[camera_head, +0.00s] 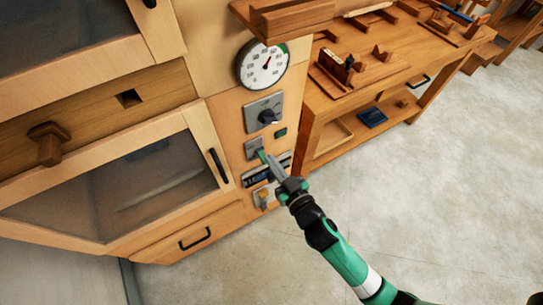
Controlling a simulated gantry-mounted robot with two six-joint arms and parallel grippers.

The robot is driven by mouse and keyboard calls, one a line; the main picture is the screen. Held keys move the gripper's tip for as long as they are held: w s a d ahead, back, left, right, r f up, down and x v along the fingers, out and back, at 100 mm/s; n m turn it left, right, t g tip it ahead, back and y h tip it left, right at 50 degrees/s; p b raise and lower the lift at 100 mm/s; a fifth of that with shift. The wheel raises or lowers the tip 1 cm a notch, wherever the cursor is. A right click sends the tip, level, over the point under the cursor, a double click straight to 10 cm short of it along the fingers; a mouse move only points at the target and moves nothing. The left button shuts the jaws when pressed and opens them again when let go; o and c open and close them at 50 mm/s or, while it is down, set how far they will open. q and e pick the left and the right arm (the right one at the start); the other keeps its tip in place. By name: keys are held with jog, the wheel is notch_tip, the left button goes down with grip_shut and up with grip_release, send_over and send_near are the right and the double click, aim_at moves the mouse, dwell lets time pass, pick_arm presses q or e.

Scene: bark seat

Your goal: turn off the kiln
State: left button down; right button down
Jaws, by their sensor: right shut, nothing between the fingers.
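The kiln (180,205) is a wooden cabinet at the left with glass-fronted doors. The gripper hides part of the panel there. My left gripper is not in view.
A wooden workbench (345,90) with racks and tools stands right of the kiln. A blue item (372,118) lies on its lower shelf. A wooden shelf (290,18) juts out above the gauge. Black handles stick out from the kiln's doors. The concrete floor (440,190) at right is clear.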

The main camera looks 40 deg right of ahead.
jog(key=f+b+v, duration=0.2)
jog(key=b+v, duration=0.1)
jog(key=v, duration=0.7)
jog(key=shift+s, duration=0.3)
